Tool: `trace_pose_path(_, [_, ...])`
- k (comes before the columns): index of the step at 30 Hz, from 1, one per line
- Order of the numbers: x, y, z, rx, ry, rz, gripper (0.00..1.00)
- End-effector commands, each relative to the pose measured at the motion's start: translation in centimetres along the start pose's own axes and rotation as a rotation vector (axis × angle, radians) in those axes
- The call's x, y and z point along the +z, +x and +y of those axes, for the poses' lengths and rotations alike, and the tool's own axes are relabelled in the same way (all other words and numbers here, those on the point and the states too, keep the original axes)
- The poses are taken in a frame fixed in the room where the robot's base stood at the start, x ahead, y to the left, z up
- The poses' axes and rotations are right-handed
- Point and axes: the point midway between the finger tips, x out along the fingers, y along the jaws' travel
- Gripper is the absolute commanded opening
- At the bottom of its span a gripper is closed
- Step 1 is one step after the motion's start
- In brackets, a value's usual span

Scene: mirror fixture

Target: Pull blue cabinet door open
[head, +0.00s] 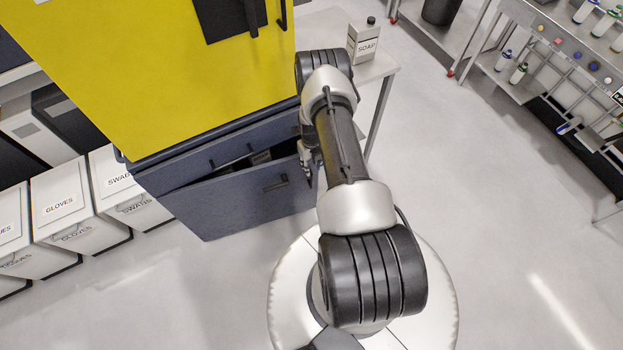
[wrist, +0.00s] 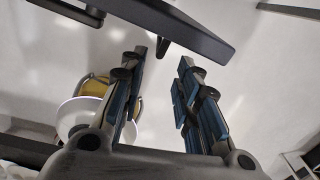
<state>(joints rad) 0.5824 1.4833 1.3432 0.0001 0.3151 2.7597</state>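The blue cabinet stands under a yellow one in the head view. My gripper (head: 308,160) is at the right end of this door, mostly hidden by my arm; contact cannot be told there. In the wrist view my gripper (wrist: 162,65) has its two blue-padded fingers apart with nothing between them. A dark bar (wrist: 185,30) crosses just beyond the fingertips; I cannot tell which part it is.
The yellow cabinet (head: 170,75) rises above the blue one. White boxes labelled gloves (head: 65,205) and swabs (head: 120,183) stand at left. A soap bottle (head: 363,42) is on a small table (head: 378,68) at right. A bottle rack (head: 570,60) is far right. The floor (head: 500,220) right is clear.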

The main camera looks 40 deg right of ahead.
Motion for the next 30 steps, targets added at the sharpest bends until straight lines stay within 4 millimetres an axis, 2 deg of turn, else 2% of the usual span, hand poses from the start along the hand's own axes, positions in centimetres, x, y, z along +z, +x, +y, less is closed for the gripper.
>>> trace_pose_path(1, [-0.1, 1.5, 0.0, 0.000, -0.001, 0.001, 0.30])
trace_pose_path(6, [-0.1, 5.2, 0.1, 0.001, -0.001, 0.002, 0.30])
trace_pose_path(13, [0.0, 8.9, 0.0, 0.000, -0.001, 0.000, 0.30])
trace_pose_path(18, [0.0, 10.1, 0.0, 0.000, -0.001, -0.001, 0.30])
trace_pose_path(27, [0.0, 10.2, 0.0, 0.000, -0.001, 0.000, 0.30])
trace_pose_path(30, [0.0, 10.2, 0.0, 0.000, -0.001, 0.000, 0.24])
